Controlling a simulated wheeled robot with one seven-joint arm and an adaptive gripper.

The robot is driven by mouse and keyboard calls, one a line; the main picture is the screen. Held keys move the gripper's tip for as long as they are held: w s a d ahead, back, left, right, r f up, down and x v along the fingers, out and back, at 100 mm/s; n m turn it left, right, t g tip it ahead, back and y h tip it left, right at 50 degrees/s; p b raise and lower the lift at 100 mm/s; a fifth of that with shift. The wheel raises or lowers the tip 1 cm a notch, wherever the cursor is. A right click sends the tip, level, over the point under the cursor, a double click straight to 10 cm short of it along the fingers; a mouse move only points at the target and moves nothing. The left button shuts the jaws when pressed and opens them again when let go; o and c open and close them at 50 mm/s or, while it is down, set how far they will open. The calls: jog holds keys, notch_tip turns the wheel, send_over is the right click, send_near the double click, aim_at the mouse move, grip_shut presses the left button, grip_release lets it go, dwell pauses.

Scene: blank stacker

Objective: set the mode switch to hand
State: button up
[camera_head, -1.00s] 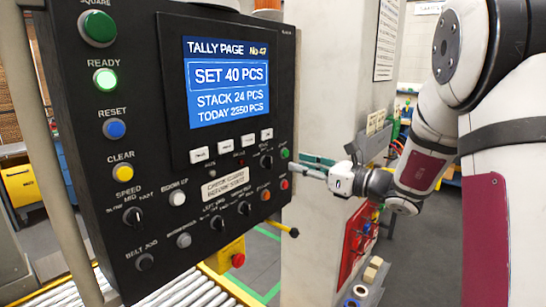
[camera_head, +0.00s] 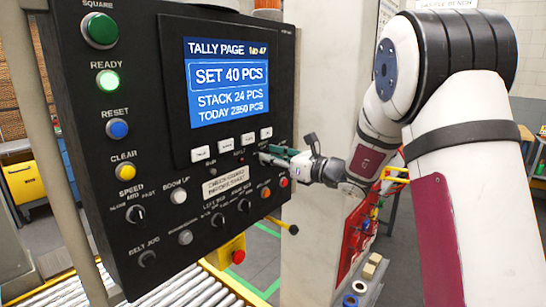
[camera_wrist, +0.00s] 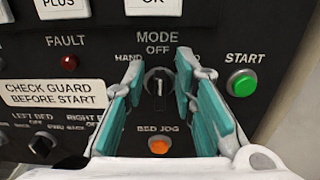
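The mode switch (camera_wrist: 158,84) is a black rotary knob on the dark panel, seen in the wrist view under the words MODE and OFF. Its white mark points straight up to OFF. I cannot tell how deep the tips reach. In the head view my gripper (camera_head: 272,156) is at the panel's lower right and hides the knob.
A green START button (camera_wrist: 242,83) is close to the right finger. An orange BED JOG button (camera_wrist: 158,146) is below the knob, between the fingers. A red FAULT lamp (camera_wrist: 69,60) is at left. A grey pillar (camera_head: 312,220) stands right of the panel.

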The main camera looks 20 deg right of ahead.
grip_shut()
jog(key=shift+f+n+b, duration=0.1)
jog(key=shift+n+b, duration=0.2)
jog(key=shift+b, duration=0.1)
jog(key=n+b, duration=0.2)
jog(key=b, duration=0.2)
jog(key=n+b, duration=0.3)
jog(key=b, duration=0.1)
jog(key=a+f+n+b, duration=0.1)
jog(key=n+b, duration=0.2)
jog(key=b, duration=0.1)
jog(key=shift+s+a, duration=0.1)
jog(key=shift+s, duration=0.3)
jog(key=shift+n, duration=0.3)
jog(key=shift+o, duration=1.6)
grip_release()
jog(key=shift+r, duration=0.1)
